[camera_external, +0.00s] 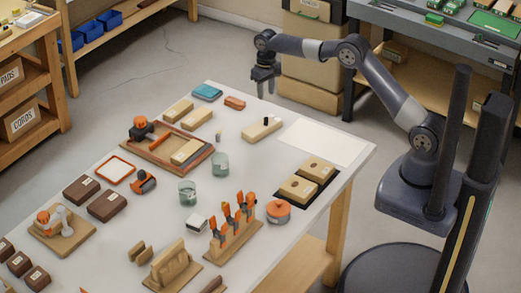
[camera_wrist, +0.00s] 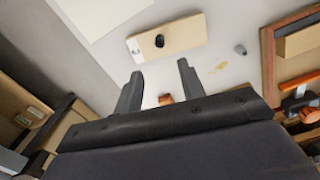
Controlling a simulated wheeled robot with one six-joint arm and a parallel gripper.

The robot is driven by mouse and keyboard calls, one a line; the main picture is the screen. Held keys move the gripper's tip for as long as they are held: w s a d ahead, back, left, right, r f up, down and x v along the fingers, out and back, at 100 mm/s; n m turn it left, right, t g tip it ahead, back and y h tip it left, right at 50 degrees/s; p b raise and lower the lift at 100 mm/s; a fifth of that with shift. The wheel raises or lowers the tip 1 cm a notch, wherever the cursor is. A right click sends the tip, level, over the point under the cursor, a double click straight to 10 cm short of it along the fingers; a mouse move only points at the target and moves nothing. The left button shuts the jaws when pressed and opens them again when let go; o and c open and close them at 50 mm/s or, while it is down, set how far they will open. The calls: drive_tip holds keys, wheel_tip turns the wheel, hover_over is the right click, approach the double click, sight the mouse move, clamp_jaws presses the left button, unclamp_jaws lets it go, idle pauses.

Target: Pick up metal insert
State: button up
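A small grey cylinder (camera_external: 218,137), which looks like the metal insert, stands on the white table between a wooden block and the wooden tray. In the wrist view the grey cylinder (camera_wrist: 240,49) lies right of the pale wooden block (camera_wrist: 185,35) and beyond my right fingertip. That block (camera_external: 258,131) has a dark peg or hole (camera_wrist: 159,41) in its top.
A wooden tray (camera_external: 140,153) with an orange-and-black tool is left of the cylinder. Glass jars (camera_external: 220,163) stand in front of it. A small orange-brown block (camera_external: 235,102) is near the far edge. A bare white sheet (camera_external: 325,143) lies at right.

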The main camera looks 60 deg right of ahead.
drive_tip(key=shift+o, duration=0.4)
drive_tip(key=shift+a, duration=0.1)
drive_tip(key=n+t+y+b, duration=0.3)
drive_tip(key=n+b, duration=0.5)
drive_tip(key=n, duration=0.3)
approach(225, 203)
drive_tip(key=x, duration=0.9)
drive_tip(key=shift+w+f+p, duration=0.15)
drive_tip(key=shift+p, duration=0.15)
drive_tip(key=shift+c, duration=0.5)
clamp_jaws()
